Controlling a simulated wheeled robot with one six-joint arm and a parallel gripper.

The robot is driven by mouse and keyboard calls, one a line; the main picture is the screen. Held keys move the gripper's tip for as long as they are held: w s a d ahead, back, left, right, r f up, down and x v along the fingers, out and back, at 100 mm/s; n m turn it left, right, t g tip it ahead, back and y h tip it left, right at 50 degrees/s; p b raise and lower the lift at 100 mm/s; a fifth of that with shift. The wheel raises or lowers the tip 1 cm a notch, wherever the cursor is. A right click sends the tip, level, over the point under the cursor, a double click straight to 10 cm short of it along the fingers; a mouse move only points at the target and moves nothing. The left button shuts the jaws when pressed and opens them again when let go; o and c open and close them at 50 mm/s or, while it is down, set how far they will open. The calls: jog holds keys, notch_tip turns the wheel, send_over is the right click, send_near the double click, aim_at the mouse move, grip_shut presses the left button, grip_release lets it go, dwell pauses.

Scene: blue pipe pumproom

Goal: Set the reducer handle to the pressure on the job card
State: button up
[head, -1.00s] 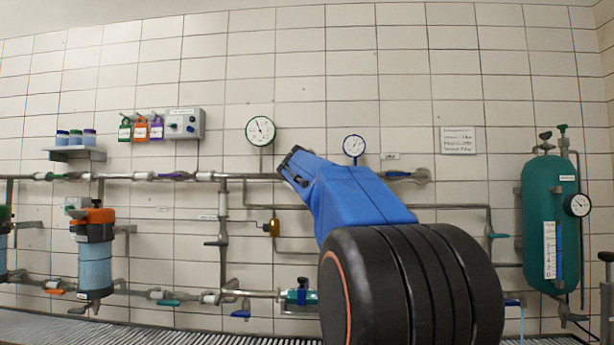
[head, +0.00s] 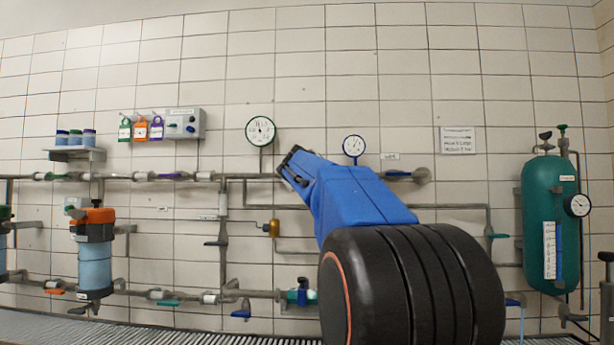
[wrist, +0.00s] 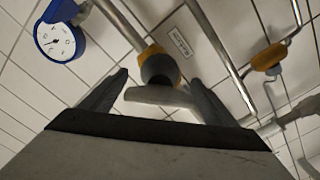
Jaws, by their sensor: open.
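My gripper (wrist: 160,80) is open in the wrist view, one dark finger on each side of a pale cross-bar handle (wrist: 158,97). The bar lies crosswise between the fingers, its ends close to them; I cannot tell if they touch. Behind it are a dark round cap (wrist: 160,68) and a brass-coloured body on a pipe. A blue-rimmed gauge (wrist: 60,42) is at upper left; it also shows in the head view (head: 354,146). In the head view my gripper (head: 290,165) reaches the upper pipe, and my arm hides the handle. The white card (head: 459,140) on the wall is too small to read.
A green-rimmed gauge (head: 260,131) hangs left of my gripper. A second yellow-bodied valve (wrist: 267,58) is right of the handle in the wrist view. A green tank (head: 552,225) stands at right, blue filters (head: 95,265) at left. Pipes run along the wall.

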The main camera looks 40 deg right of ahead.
jog(key=v, duration=1.7)
dwell(2.0)
